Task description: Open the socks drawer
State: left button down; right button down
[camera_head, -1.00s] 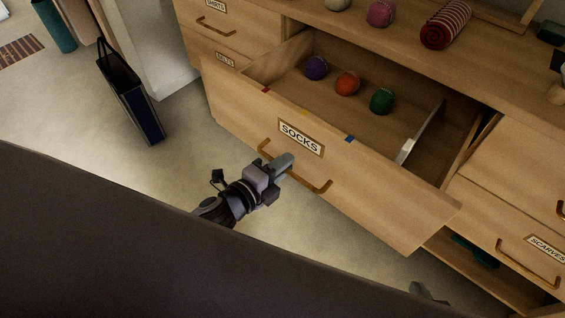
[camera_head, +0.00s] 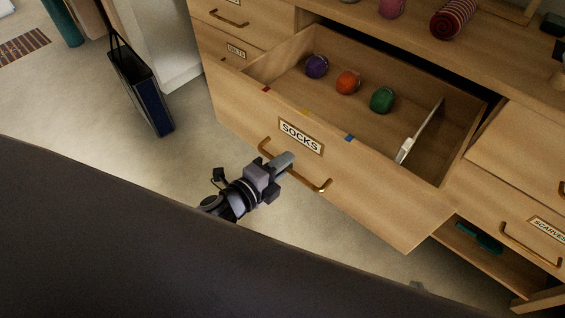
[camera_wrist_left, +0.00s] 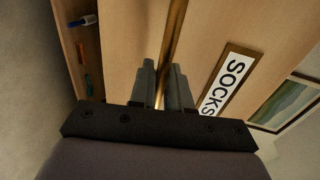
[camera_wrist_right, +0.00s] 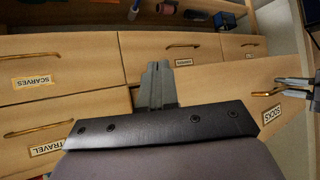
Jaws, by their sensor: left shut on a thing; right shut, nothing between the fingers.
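The socks drawer (camera_head: 365,205) stands pulled well out of the wooden dresser, with its SOCKS label (camera_head: 300,138) on the front. Purple, orange and green sock balls (camera_head: 347,83) lie inside, with a pale divider (camera_head: 420,131) at the right. My left gripper (camera_head: 285,160) is shut on the brass drawer handle (camera_head: 318,187); the left wrist view shows the handle bar (camera_wrist_left: 172,45) between its fingers. My right gripper (camera_wrist_right: 157,85) is shut and empty in the right wrist view, in front of the dresser; the head view barely shows it at the bottom edge.
A dark bag (camera_head: 141,92) stands on the floor to the left of the drawer. A red striped roll (camera_head: 454,18) lies on the dresser top. Carpet in front is clear.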

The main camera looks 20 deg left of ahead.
pick_arm(q)
jog(key=c, duration=1.2)
grip_release()
jog(key=shift+c, duration=0.2)
jog(key=v, duration=0.7)
jog(key=shift+s, duration=0.1)
jog(key=s+a+n+g+y+p, duration=0.2)
jog(key=s+n+p, duration=0.7)
jog(key=n, duration=1)
jog(key=shift+s+a+n+g+y+p, duration=0.25)
jog(key=shift+n+g+y+p, duration=0.25)
jog(key=shift+g, duration=0.6)
